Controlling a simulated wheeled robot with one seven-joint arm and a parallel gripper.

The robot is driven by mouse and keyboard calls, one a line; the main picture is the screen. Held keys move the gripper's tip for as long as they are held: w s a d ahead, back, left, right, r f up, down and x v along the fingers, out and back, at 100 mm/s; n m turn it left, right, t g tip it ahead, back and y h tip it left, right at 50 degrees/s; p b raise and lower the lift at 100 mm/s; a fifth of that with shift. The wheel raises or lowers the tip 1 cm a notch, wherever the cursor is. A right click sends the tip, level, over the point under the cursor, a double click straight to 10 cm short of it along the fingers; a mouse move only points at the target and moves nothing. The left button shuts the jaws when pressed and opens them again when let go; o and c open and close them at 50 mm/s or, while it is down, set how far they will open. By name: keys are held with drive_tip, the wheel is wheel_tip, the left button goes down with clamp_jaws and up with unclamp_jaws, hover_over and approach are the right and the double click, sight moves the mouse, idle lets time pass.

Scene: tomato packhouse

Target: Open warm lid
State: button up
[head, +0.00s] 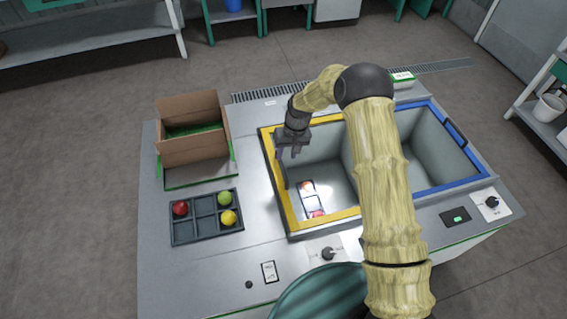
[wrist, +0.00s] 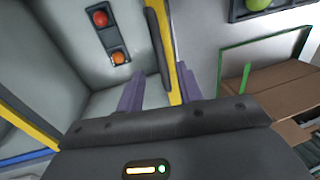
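The warm lid seems to be the yellow-edged cover (head: 348,213) over the left well; whether a clear pane fills it I cannot tell. A dark bar handle (head: 281,168) runs along its left side; it also shows in the wrist view (wrist: 157,45). My gripper (head: 289,152) is above this left edge, fingers pointing down. In the wrist view my gripper (wrist: 158,90) has its two fingers apart, with the handle's near end and the yellow edge lying between them in the picture. Contact with the handle is not visible.
A small dark tray (head: 311,202) with tomatoes lies in the left well. A blue-edged well (head: 428,189) with its own handle is at the right. A sorting tray (head: 206,231) and a cardboard box (head: 192,145) stand left. A knob (head: 328,254) sits in front.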

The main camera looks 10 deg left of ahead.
sight(283, 167)
drive_tip(key=f, duration=0.4)
drive_tip(key=a+f, duration=0.1)
drive_tip(key=f, duration=0.1)
drive_tip(key=shift+s+a, duration=0.1)
drive_tip(key=shift+s, duration=0.15)
clamp_jaws()
